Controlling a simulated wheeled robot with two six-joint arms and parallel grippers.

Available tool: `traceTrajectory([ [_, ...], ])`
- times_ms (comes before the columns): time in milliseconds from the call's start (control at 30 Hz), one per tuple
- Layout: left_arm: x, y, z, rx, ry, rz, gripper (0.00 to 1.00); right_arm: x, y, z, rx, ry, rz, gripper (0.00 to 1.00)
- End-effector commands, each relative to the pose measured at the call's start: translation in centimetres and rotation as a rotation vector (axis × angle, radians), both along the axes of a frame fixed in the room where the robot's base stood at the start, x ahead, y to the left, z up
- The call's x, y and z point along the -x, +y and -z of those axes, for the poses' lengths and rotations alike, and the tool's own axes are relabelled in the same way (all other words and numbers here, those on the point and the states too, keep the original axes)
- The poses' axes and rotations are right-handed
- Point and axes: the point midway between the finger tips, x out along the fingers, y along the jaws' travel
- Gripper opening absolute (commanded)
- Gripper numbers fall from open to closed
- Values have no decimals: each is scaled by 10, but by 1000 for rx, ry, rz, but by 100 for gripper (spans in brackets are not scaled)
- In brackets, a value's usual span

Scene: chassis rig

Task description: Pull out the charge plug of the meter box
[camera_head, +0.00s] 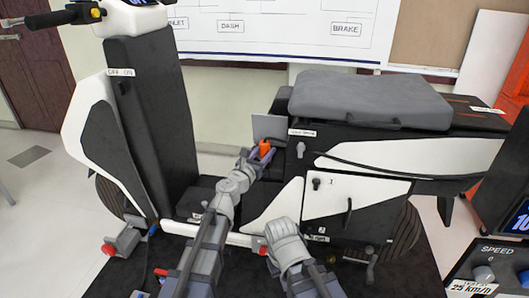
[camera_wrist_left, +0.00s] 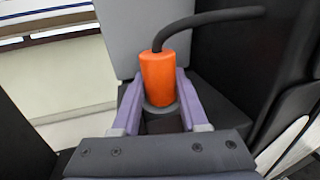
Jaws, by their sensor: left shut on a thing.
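The orange charge plug (camera_head: 265,147) shows at the front edge of the scooter's seat section, by an upright grey panel (camera_head: 268,126). In the left wrist view the plug (camera_wrist_left: 159,78) stands upright, with a black cable (camera_wrist_left: 205,22) bending from its top to the right. A grey ring (camera_wrist_left: 161,108) shows around its lower end. I cannot tell whether it is fully seated there. My left gripper (camera_head: 257,160) is shut on the plug, with a lilac finger on each side; it fills the left wrist view (camera_wrist_left: 160,112).
The grey seat (camera_head: 370,98) and white-black side panels (camera_head: 355,195) lie to the right. The dark front column (camera_head: 150,110) and handlebar (camera_head: 55,17) rise at left. A console with a speed knob (camera_head: 484,273) is at lower right. A whiteboard (camera_head: 280,28) hangs behind.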

Motion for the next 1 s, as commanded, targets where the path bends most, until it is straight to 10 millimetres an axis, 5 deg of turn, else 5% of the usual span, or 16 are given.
traceTrajectory([
  [167, 0, 0, 0, 0, 0, 0, 0, 0, 0, 0, 0, 0, 0, 0],
  [667, 0, 0, -2, 0, 0, 0, 0, 0, 0, -2, 0, 0, 0, 0],
  [1000, 0, 0, -20, 0, 0, 0, 0, 0, 1, -20, -3, 1, 1, 0],
])
